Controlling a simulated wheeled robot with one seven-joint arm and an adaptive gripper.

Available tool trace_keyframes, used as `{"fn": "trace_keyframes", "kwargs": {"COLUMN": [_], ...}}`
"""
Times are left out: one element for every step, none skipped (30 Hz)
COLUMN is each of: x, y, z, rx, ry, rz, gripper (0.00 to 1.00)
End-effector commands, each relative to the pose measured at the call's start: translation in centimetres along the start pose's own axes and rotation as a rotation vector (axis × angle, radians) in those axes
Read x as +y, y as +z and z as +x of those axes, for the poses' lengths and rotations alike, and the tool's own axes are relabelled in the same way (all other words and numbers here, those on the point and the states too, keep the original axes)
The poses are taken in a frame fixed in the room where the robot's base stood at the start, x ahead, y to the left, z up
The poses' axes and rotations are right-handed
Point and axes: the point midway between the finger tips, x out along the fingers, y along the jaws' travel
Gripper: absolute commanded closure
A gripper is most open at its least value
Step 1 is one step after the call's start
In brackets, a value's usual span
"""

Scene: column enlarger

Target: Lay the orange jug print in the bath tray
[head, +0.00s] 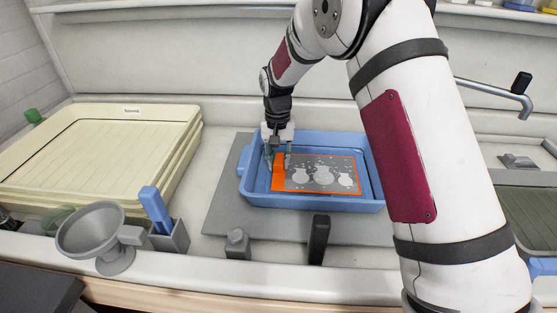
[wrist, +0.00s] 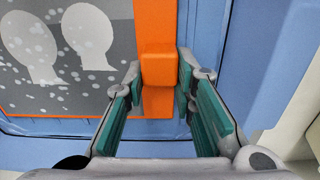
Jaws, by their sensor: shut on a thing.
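The orange jug print (head: 322,175) is a grey sheet with pale jug shapes, white specks and an orange border. It lies within the walls of the blue bath tray (head: 257,198) in the head view. An orange tab stands up at its left end. My gripper (head: 278,162) is over the tray's left part, its fingers at this tab. In the wrist view my gripper (wrist: 160,95) has its green-padded fingers on both sides of the orange tab (wrist: 159,69), shut on it. Whether the print touches the tray floor is hard to tell.
The bath tray stands on a grey mat (head: 222,205). A cream ribbed tray (head: 90,155) is at the left. A grey funnel (head: 92,232), a holder with a blue tool (head: 156,208), a grey block (head: 237,244) and a black upright piece (head: 319,238) stand along the front. A tap (head: 500,92) is at the right.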

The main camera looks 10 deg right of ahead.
Motion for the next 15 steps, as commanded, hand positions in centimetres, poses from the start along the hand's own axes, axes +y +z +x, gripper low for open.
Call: {"fn": "trace_keyframes", "kwargs": {"x": [0.00,0.00,0.00,0.00,0.00,0.00,0.00,0.00,0.00,0.00,0.00,0.00,0.00,0.00,0.00], "y": [0.00,0.00,0.00,0.00,0.00,0.00,0.00,0.00,0.00,0.00,0.00,0.00,0.01,0.01,0.01], "z": [0.04,0.07,0.11,0.15,0.18,0.23,0.26,0.30,0.34,0.37,0.41,0.45,0.49,0.52,0.56], "rx": [0.000,0.000,0.000,0.000,0.000,0.000,0.000,0.000,0.000,0.000,0.000,0.000,0.000,0.000,-0.001], "ry": [0.000,0.000,0.000,0.000,0.000,0.000,0.000,0.000,0.000,0.000,0.000,0.000,0.000,0.000,0.000], "rz": [0.000,0.000,0.000,0.000,0.000,0.000,0.000,0.000,0.000,0.000,0.000,0.000,0.000,0.000,0.000], "gripper": [1.00,1.00,1.00,1.00,1.00,1.00,1.00,1.00,1.00,1.00,1.00,1.00,1.00,1.00,1.00]}}
